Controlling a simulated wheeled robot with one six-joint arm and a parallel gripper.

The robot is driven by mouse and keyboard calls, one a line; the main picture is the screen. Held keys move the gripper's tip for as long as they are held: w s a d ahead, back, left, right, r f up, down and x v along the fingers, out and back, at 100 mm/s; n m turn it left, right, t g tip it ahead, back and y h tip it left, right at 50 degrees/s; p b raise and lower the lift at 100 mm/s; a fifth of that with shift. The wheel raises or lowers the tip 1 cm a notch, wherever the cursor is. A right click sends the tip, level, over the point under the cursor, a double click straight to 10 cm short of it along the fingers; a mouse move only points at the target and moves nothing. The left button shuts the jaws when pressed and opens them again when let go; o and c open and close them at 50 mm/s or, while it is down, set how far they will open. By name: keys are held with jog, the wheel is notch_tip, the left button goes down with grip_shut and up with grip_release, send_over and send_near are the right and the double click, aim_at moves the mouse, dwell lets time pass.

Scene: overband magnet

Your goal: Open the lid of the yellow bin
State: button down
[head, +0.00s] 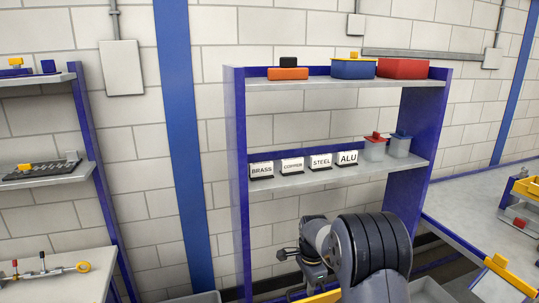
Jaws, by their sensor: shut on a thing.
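A yellow edge (322,297), which looks like part of the yellow bin's lid, shows at the bottom of the head view, just under the end of my arm. My gripper (308,282) points down there and is shut on this yellow part. Its fingertips and the exact grip are mostly hidden by my wrist and the frame's lower edge. The bin's body is out of view, so the lid's angle cannot be told.
A blue-sided shelf (238,170) stands behind my arm, with BRASS, COPPER, STEEL and ALU signs and small bins. A grey workbench (480,210) with yellow-edged items is at right. Another shelf (85,150) and a bench (60,285) are at left.

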jog(key=shift+w+r, duration=0.1)
jog(key=shift+w, duration=0.05)
jog(key=shift+w+a+r+p, duration=0.25)
jog(key=shift+w+p, duration=0.15)
jog(key=shift+w, duration=0.25)
jog(key=shift+w+a+r+p, duration=0.1)
jog(key=shift+w+a+p, duration=0.1)
jog(key=shift+w+p, duration=0.35)
jog(key=c, duration=1.9)
grip_release()
jog(key=shift+w+a, duration=0.1)
jog(key=shift+w, duration=0.2)
jog(key=shift+c, duration=0.2)
jog(key=o, duration=0.5)
jog(key=shift+o, duration=0.2)
notch_tip(320, 180, up, 8)
jog(key=p, duration=0.3)
jog(key=shift+f, duration=0.1)
